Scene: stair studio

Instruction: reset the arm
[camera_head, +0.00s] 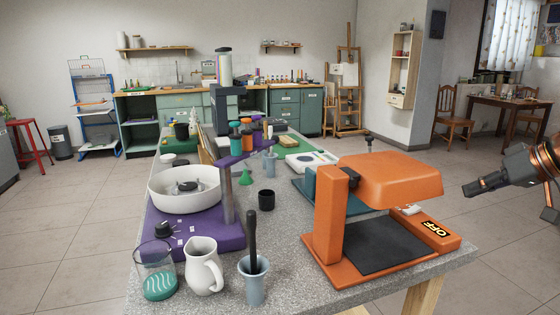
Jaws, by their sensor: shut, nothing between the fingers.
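My gripper (468,191) is at the right edge of the head view, to the right of the table and apart from it. Its dark fingers with copper-coloured parts point left, toward the orange press-like machine (387,181), with a clear gap between. The fingers are shut and hold nothing. The rest of my arm runs out of the frame to the right.
The speckled table (300,285) fills the middle. On it stand the orange machine marked OFF, a purple stand (195,236) with a white bowl (166,192), a white pitcher (202,268), a glass (157,272) and a mortar (253,284). Floor right of the table is clear.

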